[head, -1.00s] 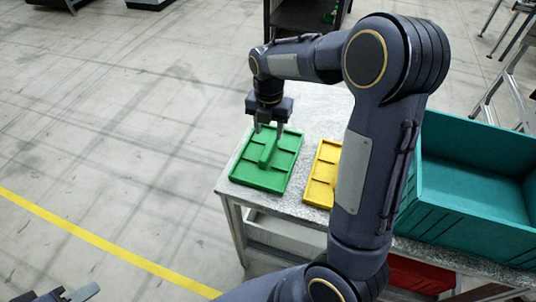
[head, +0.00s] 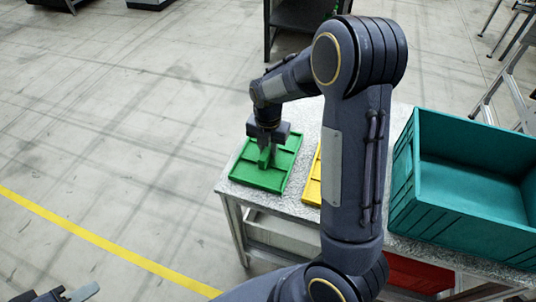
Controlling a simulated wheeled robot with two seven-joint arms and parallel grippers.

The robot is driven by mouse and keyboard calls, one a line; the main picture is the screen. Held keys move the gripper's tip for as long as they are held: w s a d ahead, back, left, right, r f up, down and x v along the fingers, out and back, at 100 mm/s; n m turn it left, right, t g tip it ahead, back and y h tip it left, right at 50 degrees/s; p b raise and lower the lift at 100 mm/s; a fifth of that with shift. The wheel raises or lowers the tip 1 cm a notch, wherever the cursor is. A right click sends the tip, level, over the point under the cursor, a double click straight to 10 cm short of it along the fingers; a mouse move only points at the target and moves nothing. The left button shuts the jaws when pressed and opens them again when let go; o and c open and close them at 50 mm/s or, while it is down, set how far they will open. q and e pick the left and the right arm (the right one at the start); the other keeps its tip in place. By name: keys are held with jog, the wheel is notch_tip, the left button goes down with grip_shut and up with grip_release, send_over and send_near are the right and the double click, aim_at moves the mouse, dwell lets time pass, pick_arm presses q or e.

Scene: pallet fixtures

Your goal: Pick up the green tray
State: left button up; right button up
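The green tray (head: 249,176) lies flat on the left end of the speckled grey table, with a raised handle ridge along its middle. My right gripper (head: 268,156) points down over the tray, its fingers close together on either side of the ridge. It looks shut on the ridge, and the fingers hide part of it. The tray still rests on the table. A small part of my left gripper (head: 72,294) shows at the bottom left edge, away from the table, and its finger opening is not clear.
A yellow tray (head: 313,188) lies right of the green one, partly hidden by my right arm. A large teal crate (head: 448,215) stands on the table's right side. A red bin (head: 418,275) sits below the table (head: 273,207). The floor at left is open.

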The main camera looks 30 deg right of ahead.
grip_shut()
jog(key=shift+r, duration=0.1)
